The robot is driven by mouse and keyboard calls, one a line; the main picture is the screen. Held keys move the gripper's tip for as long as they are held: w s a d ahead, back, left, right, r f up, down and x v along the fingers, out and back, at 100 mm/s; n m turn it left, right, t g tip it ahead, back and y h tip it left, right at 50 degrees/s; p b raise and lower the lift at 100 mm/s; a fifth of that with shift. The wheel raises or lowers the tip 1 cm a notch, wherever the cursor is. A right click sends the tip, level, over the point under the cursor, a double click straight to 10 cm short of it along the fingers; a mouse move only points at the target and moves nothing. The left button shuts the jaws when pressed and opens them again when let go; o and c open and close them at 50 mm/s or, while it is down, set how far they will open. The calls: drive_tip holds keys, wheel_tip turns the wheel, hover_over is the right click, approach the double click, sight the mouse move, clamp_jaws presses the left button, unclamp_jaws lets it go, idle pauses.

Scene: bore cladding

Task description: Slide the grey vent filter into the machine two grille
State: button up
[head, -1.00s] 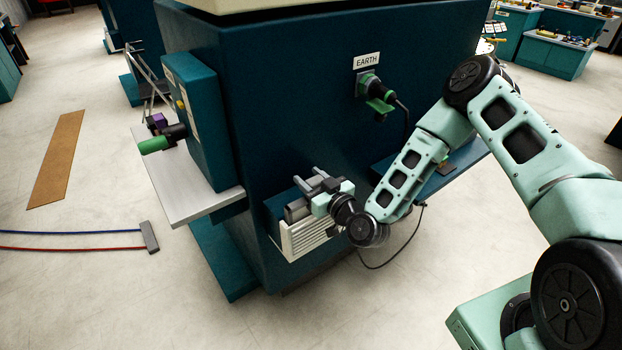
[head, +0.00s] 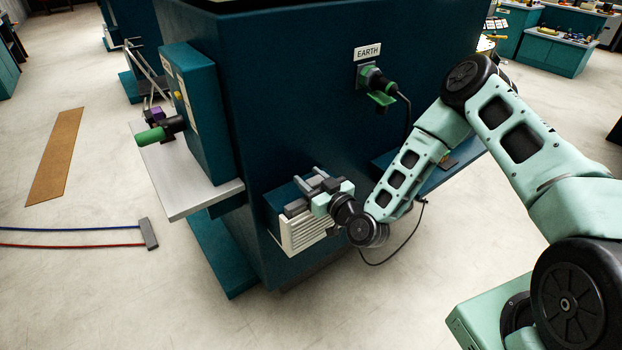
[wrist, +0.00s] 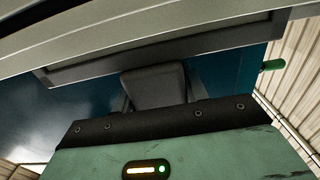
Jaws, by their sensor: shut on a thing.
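The machine two grille is a pale slatted panel (head: 305,232) on the front of a small teal box, low on the big teal machine. My gripper (head: 316,184) is at the top of this box and shut on the grey vent filter (head: 296,207). In the wrist view, a grey tab of the filter (wrist: 155,85) sits between the fingers, just beyond the wrist's dark edge. A long grey bar and pale slats cross above it. The filter is small and partly hidden by the gripper in the head view. I cannot tell how deep it sits.
A grey shelf (head: 190,190) with a green-and-black connector (head: 160,132) juts out at the left. A green earth plug (head: 376,88) with a hanging black cable is above my forearm. A teal ledge (head: 455,160) lies behind the forearm.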

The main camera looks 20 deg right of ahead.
drive_tip(key=shift+f+b, duration=0.3)
drive_tip(key=shift+f, duration=0.2)
drive_tip(key=o, duration=1.3)
drive_tip(key=shift+c, duration=0.2)
drive_tip(key=b+v, duration=0.1)
drive_tip(key=v, duration=1.6)
drive_tip(key=shift+s+b, duration=0.2)
drive_tip(key=shift+b, duration=0.1)
drive_tip(key=shift+r, duration=0.1)
